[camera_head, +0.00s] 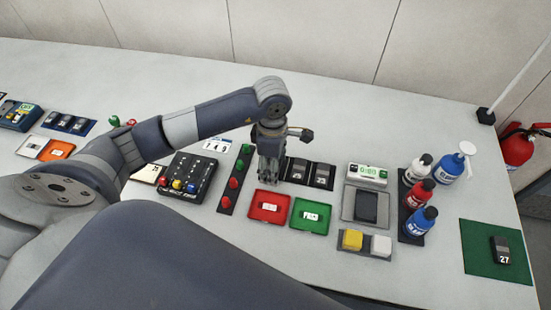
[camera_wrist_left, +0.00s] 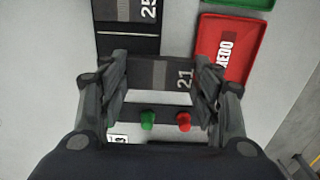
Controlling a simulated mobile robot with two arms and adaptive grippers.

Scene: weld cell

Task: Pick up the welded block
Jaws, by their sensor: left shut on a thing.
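My left gripper (camera_head: 268,184) reaches down between the button strip and a black mat. In the left wrist view the gripper (camera_wrist_left: 163,98) is shut on a dark grey block marked 21 (camera_wrist_left: 165,74), gripped across its two sides. Whether the block touches the surface below is not clear. Two similar dark blocks, the left block (camera_head: 298,170) and the right block (camera_head: 322,176), sit on the mat just right of the gripper; one marked 25 (camera_wrist_left: 135,10) shows in the wrist view. Another block marked 27 (camera_head: 501,250) lies on a green mat (camera_head: 480,270) at far right. My right gripper is out of view.
A red tray (camera_head: 254,212) and a green tray (camera_head: 297,221) lie in front of the gripper. The button strip (camera_head: 228,199) is on its left. A scale (camera_head: 349,205), yellow and white cubes, and several bottles (camera_head: 415,205) stand to the right. The table behind is clear.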

